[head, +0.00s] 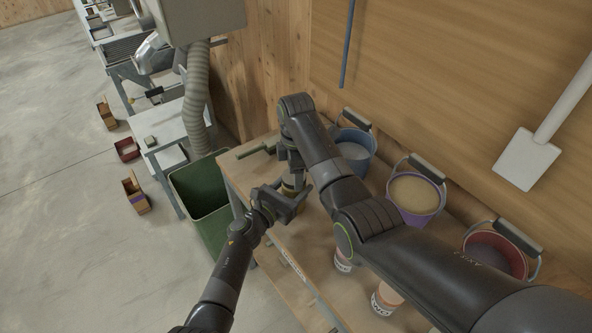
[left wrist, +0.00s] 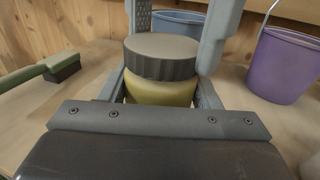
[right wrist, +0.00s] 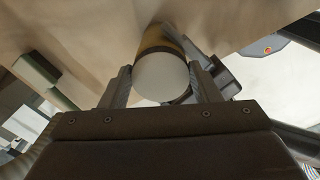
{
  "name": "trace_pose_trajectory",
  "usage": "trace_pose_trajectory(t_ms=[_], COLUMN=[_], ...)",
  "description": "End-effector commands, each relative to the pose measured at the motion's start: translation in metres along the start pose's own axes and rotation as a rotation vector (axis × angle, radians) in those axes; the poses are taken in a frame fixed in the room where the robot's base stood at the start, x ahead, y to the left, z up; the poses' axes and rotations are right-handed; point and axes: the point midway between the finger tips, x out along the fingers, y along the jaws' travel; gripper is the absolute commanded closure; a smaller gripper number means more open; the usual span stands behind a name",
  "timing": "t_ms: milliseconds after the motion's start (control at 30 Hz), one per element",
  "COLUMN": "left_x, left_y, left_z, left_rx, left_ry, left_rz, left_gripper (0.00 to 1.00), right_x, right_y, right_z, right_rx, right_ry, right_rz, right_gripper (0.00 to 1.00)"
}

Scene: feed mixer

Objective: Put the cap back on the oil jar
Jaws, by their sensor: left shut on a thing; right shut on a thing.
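The oil jar (left wrist: 160,92) is a squat yellowish jar in the left wrist view, upright between the fingers of my left gripper (head: 284,202), which is shut on it. The dark grey ribbed cap (left wrist: 161,58) sits level over the jar's mouth, with no gap visible beneath its rim. My right gripper (head: 291,166) comes down from above and is shut on the cap, a finger on each side. In the right wrist view the cap's pale round top (right wrist: 161,80) shows between its fingers, with the yellow jar (right wrist: 157,40) beyond. My arms mostly hide the jar in the head view.
Blue (head: 355,152), purple (head: 416,197) and red (head: 497,249) buckets stand along the wall side of the wooden bench. White tubs (head: 386,298) stand nearer its front. A green-handled brush (left wrist: 50,66) lies left of the jar. A green bin (head: 201,207) stands beside the bench.

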Motion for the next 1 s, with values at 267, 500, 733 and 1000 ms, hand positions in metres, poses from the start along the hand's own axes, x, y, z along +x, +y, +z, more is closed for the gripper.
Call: trace_pose_trajectory(t_ms=[267, 500, 733, 1000], left_x=[-0.0003, -0.0003, -0.0003, -0.0003], left_y=[0.0, -0.0001, -0.0001, -0.0001], left_z=[-0.0007, -0.0007, -0.0008, -0.0008], left_rx=[0.0, 0.0, 0.0, 0.0], left_ry=[0.001, 0.002, 0.002, 0.002], left_rz=[0.0, 0.0, 0.0, 0.0], left_gripper=[1.0, 1.0, 1.0, 1.0], right_x=[-0.0003, 0.0001, 0.0002, 0.0003], right_y=[-0.0025, -0.0043, -0.0053, -0.0054], right_z=[-0.0011, -0.0026, -0.0045, -0.0067], right_rx=[0.448, 0.832, 1.2, 1.63], right_ry=[0.001, 0.001, 0.001, 0.001], right_rz=[0.0, 0.0, -0.001, -0.001], right_gripper=[0.65, 0.65, 0.65, 0.65])
